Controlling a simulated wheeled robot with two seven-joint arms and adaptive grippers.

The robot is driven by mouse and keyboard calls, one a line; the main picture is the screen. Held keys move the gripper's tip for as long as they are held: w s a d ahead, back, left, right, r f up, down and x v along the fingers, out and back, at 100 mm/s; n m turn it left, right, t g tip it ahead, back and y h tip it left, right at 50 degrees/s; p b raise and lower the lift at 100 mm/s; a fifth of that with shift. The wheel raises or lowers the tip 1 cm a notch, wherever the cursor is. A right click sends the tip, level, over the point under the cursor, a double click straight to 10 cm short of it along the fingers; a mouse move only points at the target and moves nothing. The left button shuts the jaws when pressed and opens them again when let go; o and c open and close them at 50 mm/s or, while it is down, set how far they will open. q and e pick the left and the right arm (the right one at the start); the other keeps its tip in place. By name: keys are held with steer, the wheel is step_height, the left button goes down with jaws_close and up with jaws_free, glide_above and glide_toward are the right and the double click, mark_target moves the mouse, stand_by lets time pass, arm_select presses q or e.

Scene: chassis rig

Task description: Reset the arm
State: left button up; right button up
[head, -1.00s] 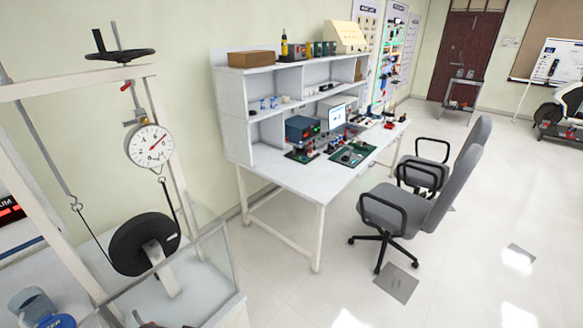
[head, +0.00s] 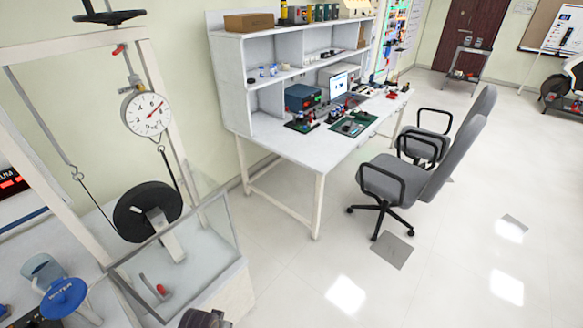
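Neither of my grippers can be made out in the head view. A dark rounded piece (head: 205,318) shows at the bottom edge, left of centre. It is cut off by the frame, and I cannot tell whether it is part of my arm. No held object is visible.
A white test frame with a round dial gauge (head: 146,112), a black wheel (head: 130,212) and a clear guard (head: 215,222) stands at left. A white workbench (head: 290,152) and grey chairs (head: 410,185) stand beyond. Floor at lower right is clear.

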arm_select(q)
steer(key=s+a+f, duration=0.1)
steer(key=s+f, duration=0.3)
steer(key=f, duration=0.7)
steer(key=s+f, duration=0.5)
steer(key=f, duration=0.6)
steer(key=s+a+f+g, duration=0.1)
steer(key=s+f, duration=0.5)
steer(key=s, duration=0.2)
steer(key=s+a+f, duration=0.2)
steer(key=s+f, duration=0.4)
steer(key=s, duration=0.3)
steer(key=shift+s+a+f+g+b, duration=0.2)
steer(key=shift+a+g+b, duration=0.05)
steer(key=shift+g+b, duration=0.15)
